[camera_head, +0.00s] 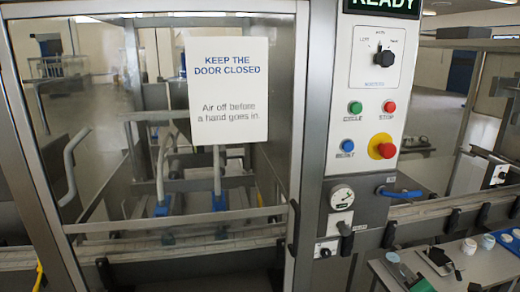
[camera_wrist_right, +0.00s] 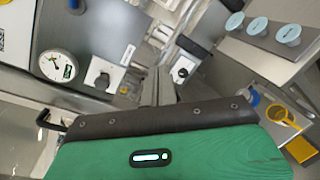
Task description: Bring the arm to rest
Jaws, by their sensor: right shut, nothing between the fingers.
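My right gripper (camera_wrist_right: 158,90) shows in the right wrist view, its narrow grey fingers together beyond the dark, screwed edge of a green housing. They look shut, with nothing seen between them. The white-faced gauge (camera_wrist_right: 57,65) and a black knob on a pale plate (camera_wrist_right: 103,76) lie beyond it to the left. In the head view I cannot clearly make out either gripper. My left arm does not show.
A framed clear door with a white sign (camera_head: 228,90) fills the left. The control panel (camera_head: 375,90) has coloured buttons and a red stop knob (camera_head: 382,147). A blue-handled valve (camera_head: 400,193) juts out below. A side table (camera_head: 490,268) at lower right holds small pots and tools.

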